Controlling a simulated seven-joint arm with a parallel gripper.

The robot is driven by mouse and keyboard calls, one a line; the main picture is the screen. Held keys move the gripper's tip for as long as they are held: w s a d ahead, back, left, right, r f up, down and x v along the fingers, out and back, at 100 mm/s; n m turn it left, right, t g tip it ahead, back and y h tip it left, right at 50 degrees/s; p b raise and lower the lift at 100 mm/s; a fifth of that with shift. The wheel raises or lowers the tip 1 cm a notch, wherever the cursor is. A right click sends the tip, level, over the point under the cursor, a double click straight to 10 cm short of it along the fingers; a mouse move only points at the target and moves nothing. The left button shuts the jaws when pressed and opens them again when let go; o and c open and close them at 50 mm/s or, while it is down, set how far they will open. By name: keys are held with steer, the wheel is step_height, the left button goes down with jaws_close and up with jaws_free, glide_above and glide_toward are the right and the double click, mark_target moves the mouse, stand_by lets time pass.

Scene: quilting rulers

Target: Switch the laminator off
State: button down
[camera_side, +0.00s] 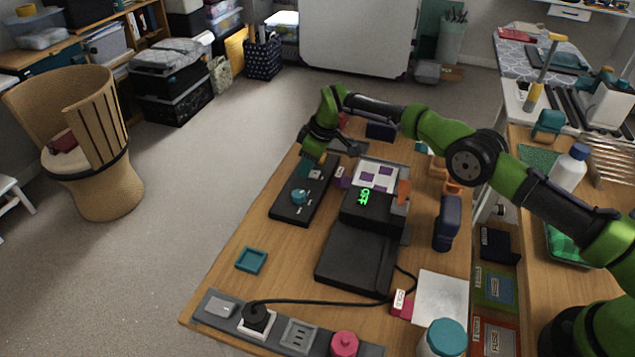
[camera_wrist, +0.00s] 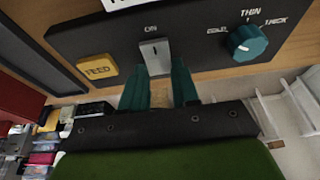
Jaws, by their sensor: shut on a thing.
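The laminator's dark control panel (camera_side: 293,212) lies on the wooden table, with a teal knob (camera_side: 300,196) on it. In the wrist view the panel (camera_wrist: 200,45) shows a grey switch (camera_wrist: 153,50) under the word ON. A yellow FEED button (camera_wrist: 97,70) is left of the switch, and the teal THIN/THICK knob (camera_wrist: 248,42) is right of it. My gripper (camera_wrist: 160,75) has its teal fingertips on either side of the switch's near end, shut on it; the fingers partly hide it. In the side view my gripper (camera_side: 314,160) is at the panel's far end. The black unit's green display (camera_side: 363,196) appears to read OFF.
A black flat tray (camera_side: 355,258) extends toward the front from the display unit. A power strip (camera_side: 225,308) with a plugged black cord lies at the front edge. A teal square dish (camera_side: 251,260) sits left; a blue-handled tool (camera_side: 447,222) lies right.

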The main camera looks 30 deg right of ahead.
steer(key=shift+d+r, duration=0.1)
steer(key=shift+d, duration=0.05)
stand_by(0.3)
steer(key=c, duration=0.8)
jaws_free()
steer(key=shift+c, duration=0.2)
steer(key=v, duration=1.6)
steer(key=shift+s+r, duration=0.15)
steer(key=shift+r, duration=0.3)
